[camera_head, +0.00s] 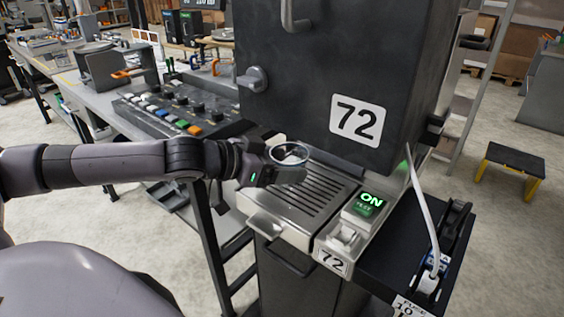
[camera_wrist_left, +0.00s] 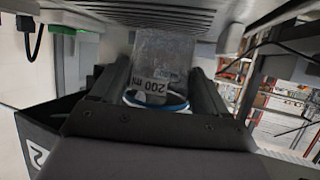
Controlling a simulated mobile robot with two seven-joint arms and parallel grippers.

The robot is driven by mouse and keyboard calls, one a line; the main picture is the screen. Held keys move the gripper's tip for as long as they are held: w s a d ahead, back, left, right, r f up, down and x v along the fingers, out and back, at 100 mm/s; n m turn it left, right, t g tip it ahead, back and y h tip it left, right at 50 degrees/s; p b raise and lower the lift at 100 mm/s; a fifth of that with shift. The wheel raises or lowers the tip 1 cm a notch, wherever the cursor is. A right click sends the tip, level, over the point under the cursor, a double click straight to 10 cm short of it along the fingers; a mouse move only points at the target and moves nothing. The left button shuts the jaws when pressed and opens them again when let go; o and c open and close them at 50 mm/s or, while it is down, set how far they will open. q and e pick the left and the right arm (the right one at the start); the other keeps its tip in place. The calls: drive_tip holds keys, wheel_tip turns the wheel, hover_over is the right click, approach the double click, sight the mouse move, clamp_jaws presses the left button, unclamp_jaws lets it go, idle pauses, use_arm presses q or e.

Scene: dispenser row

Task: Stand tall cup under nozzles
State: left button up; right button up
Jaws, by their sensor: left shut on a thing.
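My left gripper (camera_head: 284,173) is shut on a clear cup (camera_head: 290,153), whose round rim shows above the fingers in the head view. In the left wrist view the cup (camera_wrist_left: 162,62) sits between the two fingers, with a "200 ml" mark and a blue-edged rim. The gripper and cup are over the left rear part of the slotted metal drip tray (camera_head: 318,190), beside the dark dispenser body numbered 72 (camera_head: 310,75). I cannot tell whether the cup touches the tray. No nozzles can be made out. My right gripper is not in view.
A lit green ON display (camera_head: 369,203) and a 72 plate (camera_head: 331,262) are right of the tray. A black side shelf (camera_head: 400,262) holds a cabled device. A button panel (camera_head: 180,105) is on the bench at left. A stool (camera_head: 514,165) stands at far right.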

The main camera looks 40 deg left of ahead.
use_arm(q)
drive_tip(key=shift+f+b, duration=0.4)
drive_tip(key=shift+f, duration=0.15)
drive_tip(key=o, duration=1)
drive_tip(key=shift+b+v, duration=0.8)
drive_tip(key=shift+v, duration=1)
drive_tip(key=shift+b+v, duration=0.8)
drive_tip(key=shift+v, duration=0.7)
drive_tip(key=shift+s+a+r, duration=0.1)
drive_tip(key=shift+s+r, duration=0.05)
